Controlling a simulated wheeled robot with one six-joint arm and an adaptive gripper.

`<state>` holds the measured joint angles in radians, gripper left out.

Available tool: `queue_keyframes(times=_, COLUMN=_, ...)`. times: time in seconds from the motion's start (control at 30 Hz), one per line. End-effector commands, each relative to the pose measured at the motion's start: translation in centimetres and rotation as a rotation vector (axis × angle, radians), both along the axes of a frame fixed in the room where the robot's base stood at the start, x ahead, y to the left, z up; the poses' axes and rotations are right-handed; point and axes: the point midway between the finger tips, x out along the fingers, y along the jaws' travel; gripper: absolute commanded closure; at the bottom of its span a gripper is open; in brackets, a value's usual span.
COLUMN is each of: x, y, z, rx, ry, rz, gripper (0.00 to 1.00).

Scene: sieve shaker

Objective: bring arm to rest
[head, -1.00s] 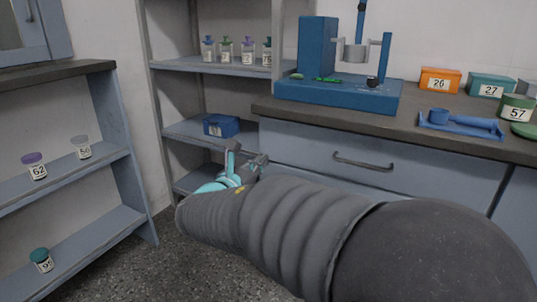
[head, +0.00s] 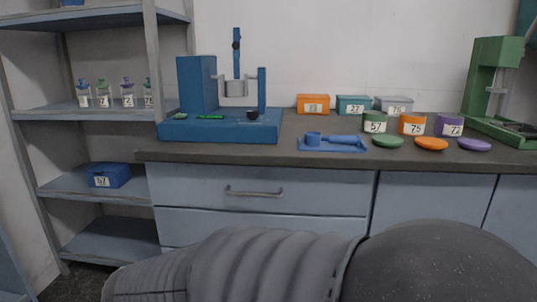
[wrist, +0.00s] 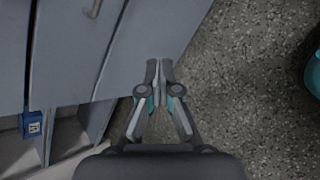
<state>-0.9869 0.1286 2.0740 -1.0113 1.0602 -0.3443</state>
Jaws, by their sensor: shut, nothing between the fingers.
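My gripper (wrist: 160,75) shows in the wrist view with its two fingers together and nothing between them. It hangs over the speckled floor (wrist: 235,90), in front of the blue-grey cabinet fronts. In the head view my gripper is out of sight; only my grey sleeved arm shows along the bottom edge, in front of the lower drawers.
The counter (head: 320,152) carries the blue sieve shaker (head: 220,128), a blue tray (head: 335,149), labelled jars and boxes, and a green machine (head: 490,90). Shelves (head: 100,189) with bottles and a blue box (head: 109,175) stand left. Open floor lies beside the cabinet.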

Motion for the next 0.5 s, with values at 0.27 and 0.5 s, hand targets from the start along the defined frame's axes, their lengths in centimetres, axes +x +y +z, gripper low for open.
queue_keyframes(times=0.27, x=-6.1, y=-11.7, z=1.0, rx=0.524, ry=0.162, rz=-0.64, gripper=1.0)
queue_keyframes(times=0.5, x=-10.7, y=-17.7, z=3.5, rx=0.911, ry=0.186, rz=-1.09, gripper=1.0)
